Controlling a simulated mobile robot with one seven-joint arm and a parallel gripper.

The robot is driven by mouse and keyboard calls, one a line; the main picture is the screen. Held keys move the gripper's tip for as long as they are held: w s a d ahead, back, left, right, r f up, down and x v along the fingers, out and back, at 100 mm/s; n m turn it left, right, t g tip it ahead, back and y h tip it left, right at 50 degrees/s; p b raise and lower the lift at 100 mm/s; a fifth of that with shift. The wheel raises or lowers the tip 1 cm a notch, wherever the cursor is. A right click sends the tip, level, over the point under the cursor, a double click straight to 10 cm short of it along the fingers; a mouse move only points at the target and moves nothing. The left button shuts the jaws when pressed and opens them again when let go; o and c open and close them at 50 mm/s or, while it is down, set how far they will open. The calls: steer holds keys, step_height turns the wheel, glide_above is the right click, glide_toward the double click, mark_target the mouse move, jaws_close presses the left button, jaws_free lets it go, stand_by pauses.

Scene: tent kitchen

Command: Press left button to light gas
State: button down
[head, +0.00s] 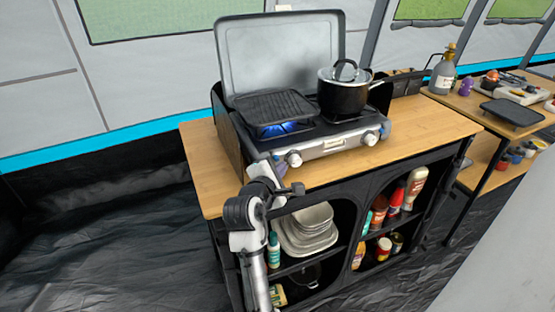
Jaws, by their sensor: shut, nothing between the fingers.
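A silver camping stove (335,142) stands on the wooden counter with its grey lid (282,45) raised behind it. The left knob (294,159) and right knob (370,138) are on its front panel. A blue flame (278,128) shows under the black griddle (273,107) on the left burner. A black pot with a glass lid (343,88) sits on the right burner. My gripper (280,168) is shut and empty at the front left of the stove, close to the left knob. I cannot tell whether it touches the panel. The left button itself cannot be made out.
The counter (425,122) is bare to the right of the stove. Shelves below hold plates (305,232) and several bottles (395,200). A side table (470,100) at right carries a bottle (443,72) and small items. A grey surface fills the lower right corner.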

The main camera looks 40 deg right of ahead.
steer(key=shift+s+a, duration=0.2)
steer(key=shift+s, duration=0.6)
steer(key=shift+s+a, duration=0.15)
steer(key=shift+s, duration=0.7)
steer(key=shift+s+a, duration=0.2)
steer(key=shift+s, duration=0.6)
steer(key=shift+a, duration=0.15)
